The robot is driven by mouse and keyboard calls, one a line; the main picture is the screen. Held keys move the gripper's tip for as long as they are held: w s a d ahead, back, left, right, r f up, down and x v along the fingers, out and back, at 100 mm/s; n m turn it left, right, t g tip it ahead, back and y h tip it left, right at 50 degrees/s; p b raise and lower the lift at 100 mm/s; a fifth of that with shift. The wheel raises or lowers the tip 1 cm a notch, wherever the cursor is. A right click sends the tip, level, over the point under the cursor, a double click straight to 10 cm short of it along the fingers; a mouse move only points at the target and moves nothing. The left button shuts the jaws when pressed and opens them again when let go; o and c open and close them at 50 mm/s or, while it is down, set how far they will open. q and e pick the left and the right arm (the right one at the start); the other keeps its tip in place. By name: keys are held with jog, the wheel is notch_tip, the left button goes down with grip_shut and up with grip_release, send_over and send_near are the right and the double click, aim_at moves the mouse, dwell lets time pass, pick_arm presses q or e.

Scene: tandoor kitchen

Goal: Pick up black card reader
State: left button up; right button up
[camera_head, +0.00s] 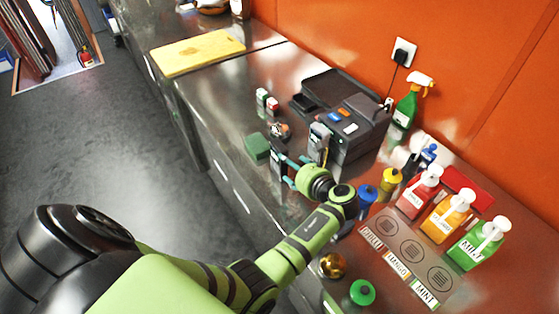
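My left gripper (299,146) comes in over the counter from the lower left, its two dark fingers spread apart on the near side of the black machine. It looks open, and I see nothing clearly held between its fingers. A small black block (303,102) sits at the left front of the machine; it may be the black card reader, but it is too small to be sure. The fingers are nearer to me than this block and apart from it. My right gripper is not in view.
A black register-like machine (362,122) stands against the orange wall. A green box (257,147) and small red-and-white items (271,105) lie nearby. Spray bottle (407,103), pump bottles (480,243) and a labelled tray (377,236) crowd the right. A yellow board (198,52) lies farther left.

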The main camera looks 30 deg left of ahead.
aim_at(283, 163)
pick_arm(q)
jog(key=b+x, duration=0.1)
jog(key=x, duration=0.1)
jog(key=b+x, duration=0.4)
jog(key=shift+s+a+f, duration=0.15)
jog(key=shift+s+f, duration=0.15)
jog(key=shift+f, duration=0.05)
jog(key=shift+w+a, duration=0.15)
jog(key=shift+a, duration=0.15)
jog(key=shift+r, duration=0.1)
jog(key=c, duration=1.4)
